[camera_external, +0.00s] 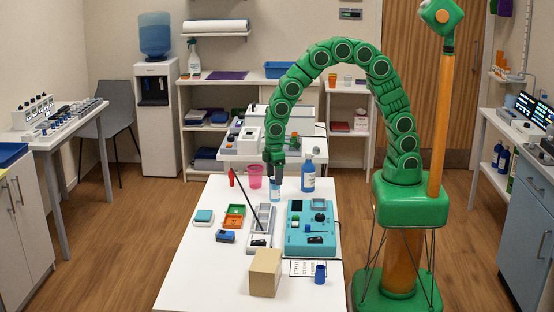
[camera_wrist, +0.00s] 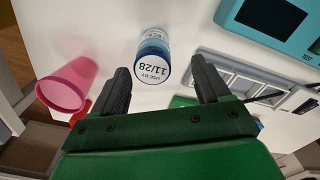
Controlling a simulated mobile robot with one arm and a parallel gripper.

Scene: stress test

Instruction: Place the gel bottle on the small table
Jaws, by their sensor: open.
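A small light-blue bottle (camera_external: 275,191), which looks like the gel bottle, stands on the white table (camera_external: 190,265) in front. My gripper (camera_external: 274,172) is just above it, pointing down. In the wrist view the bottle (camera_wrist: 153,55) lies between the two fingers of my gripper (camera_wrist: 160,72); a label with "USE BY 11/28" shows on it. The fingers are open, with a gap on each side of the bottle. A larger blue bottle (camera_external: 308,175) stands to its right. Which table is the small table I cannot tell.
A pink cup (camera_external: 255,176) stands close left of the bottle, also in the wrist view (camera_wrist: 67,84). A teal device (camera_external: 310,240), a grey tray (camera_external: 259,238) and a cardboard box (camera_external: 265,273) lie nearer. The table's left front is clear.

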